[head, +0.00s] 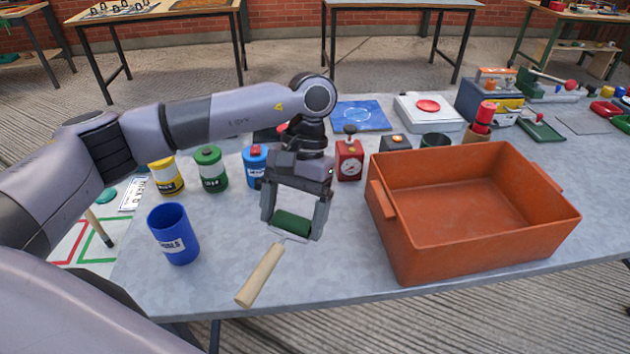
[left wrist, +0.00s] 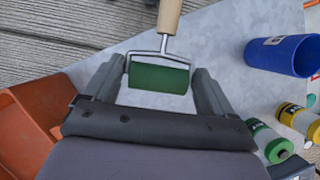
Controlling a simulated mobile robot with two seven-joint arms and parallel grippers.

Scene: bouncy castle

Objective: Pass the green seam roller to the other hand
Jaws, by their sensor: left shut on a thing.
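The green seam roller (head: 292,224) has a green cylinder, a wire frame and a pale wooden handle. My left gripper (head: 291,226) is shut on its green cylinder, with one finger at each end. The handle points down and toward the table's front edge in the head view. The roller appears held above the grey table, though the exact height is hard to tell. In the left wrist view the green roller (left wrist: 159,77) lies between the fingertips, with its handle pointing up out of the picture. My right gripper is not in view.
An orange bin (head: 470,210) stands right of the gripper. A blue cup (head: 173,234) and yellow, green and blue canisters (head: 210,170) stand to the left. The table front between cup and bin is clear.

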